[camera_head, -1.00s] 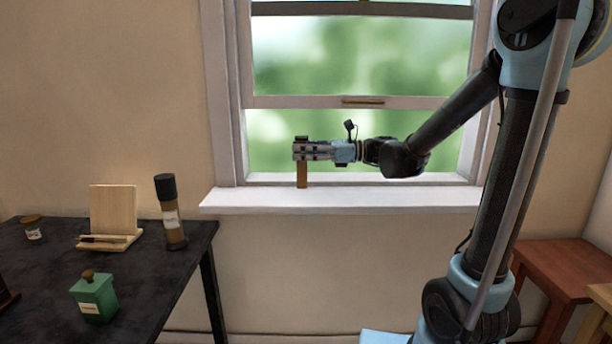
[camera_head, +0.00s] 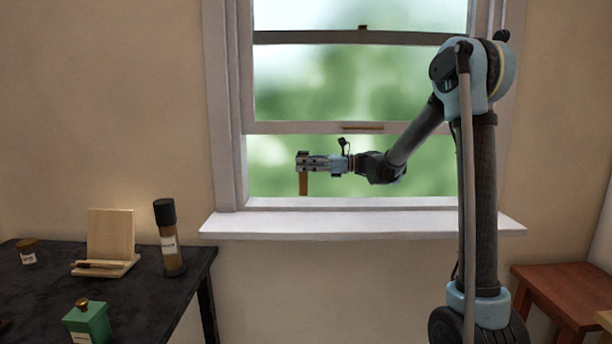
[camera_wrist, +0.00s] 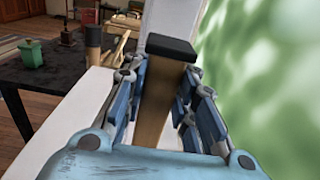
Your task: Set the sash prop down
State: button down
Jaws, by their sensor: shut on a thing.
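The sash prop (camera_head: 303,184) is a brown wooden stick, upright. In the wrist view the prop (camera_wrist: 156,98) has a black cap at its end and stands between the finger pads. My gripper (camera_head: 303,161) is shut on its upper part, reaching in from the right. The prop's lower end shows just above the window's bottom rail, apart from the white sill (camera_head: 350,224). The raised sash (camera_head: 420,127) is above my gripper, with a gap between them.
A black table (camera_head: 150,298) at left holds a wooden stand (camera_head: 110,235), a dark-capped bottle (camera_head: 168,240), a small jar (camera_head: 27,252) and a green canister (camera_head: 88,322). A reddish wooden stool (camera_head: 562,288) stands at right. The sill is clear.

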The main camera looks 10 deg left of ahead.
aim_at(304, 172)
jog(key=shift+w+a+f, duration=0.1)
jog(key=shift+w+f, duration=0.2)
jog(key=shift+f, duration=0.6)
jog(key=shift+w+a+f, duration=0.1)
jog(key=shift+w+f, duration=0.15)
jog(key=shift+f, duration=0.6)
jog(key=shift+f, duration=0.1)
jog(key=c, duration=1.3)
grip_release()
